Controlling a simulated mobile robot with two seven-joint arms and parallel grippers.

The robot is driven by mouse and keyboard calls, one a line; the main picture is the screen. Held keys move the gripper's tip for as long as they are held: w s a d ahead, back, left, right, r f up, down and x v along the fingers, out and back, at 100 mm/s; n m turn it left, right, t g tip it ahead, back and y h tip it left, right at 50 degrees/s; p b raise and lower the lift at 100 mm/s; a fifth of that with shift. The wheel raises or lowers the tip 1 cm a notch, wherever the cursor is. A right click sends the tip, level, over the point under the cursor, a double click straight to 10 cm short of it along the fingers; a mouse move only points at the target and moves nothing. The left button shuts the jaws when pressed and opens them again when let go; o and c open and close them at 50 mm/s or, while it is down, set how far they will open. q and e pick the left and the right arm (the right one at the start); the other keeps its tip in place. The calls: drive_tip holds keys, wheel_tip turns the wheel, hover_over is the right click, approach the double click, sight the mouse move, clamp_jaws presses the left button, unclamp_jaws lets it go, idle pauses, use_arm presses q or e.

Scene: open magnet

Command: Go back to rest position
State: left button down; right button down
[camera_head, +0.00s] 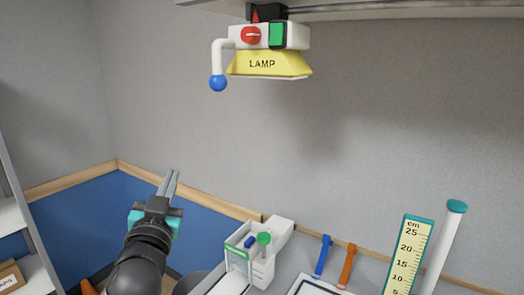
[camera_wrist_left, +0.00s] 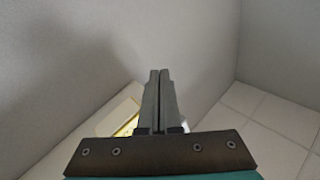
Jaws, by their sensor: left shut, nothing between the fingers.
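My left gripper (camera_head: 170,182) is raised in the lower left of the head view, pointing up and away. Its two grey fingers are together with nothing between them. The left wrist view also shows the closed fingers (camera_wrist_left: 158,82) from behind, against a plain wall. My right gripper is in neither view.
A yellow lamp (camera_head: 268,64) with a white handle hangs from a shelf above. Below right are a white holder (camera_head: 264,272), a blue tool (camera_head: 323,256), an orange tool (camera_head: 347,266) and a ruler (camera_head: 408,258). Shelving (camera_head: 12,215) stands left. Space around my left gripper looks free.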

use_arm(q)
drive_tip(key=s+a+f+n+g, duration=0.1)
drive_tip(key=s+f+g, duration=0.45)
drive_tip(key=f, duration=0.55)
drive_tip(key=s+f+n+g, duration=0.1)
drive_tip(key=s+f+g, duration=0.3)
drive_tip(key=s+f, duration=0.5)
drive_tip(key=s+d+f+m+g+h, duration=0.1)
drive_tip(key=s+d+f+g, duration=0.1)
drive_tip(key=s+f+g, duration=0.5)
drive_tip(key=s+d+f+m+g+h, duration=0.1)
drive_tip(key=s+f, duration=0.5)
drive_tip(key=s, duration=0.6)
wheel_tip(320, 180, down, 30)
drive_tip(key=s+g+b, duration=0.1)
drive_tip(key=b, duration=0.7)
drive_tip(key=s+a+f+b, duration=0.1)
drive_tip(key=s+f+b, duration=0.3)
drive_tip(key=s+f, duration=0.3)
drive_tip(key=s+a+f+g+b, duration=0.1)
drive_tip(key=s+f+b, duration=0.3)
drive_tip(key=s+f, duration=0.4)
wheel_tip(320, 180, down, 6)
drive_tip(key=shift+s+a+f+y, duration=0.1)
drive_tip(key=shift+s+a+y, duration=0.15)
drive_tip(key=shift+a+y, duration=0.1)
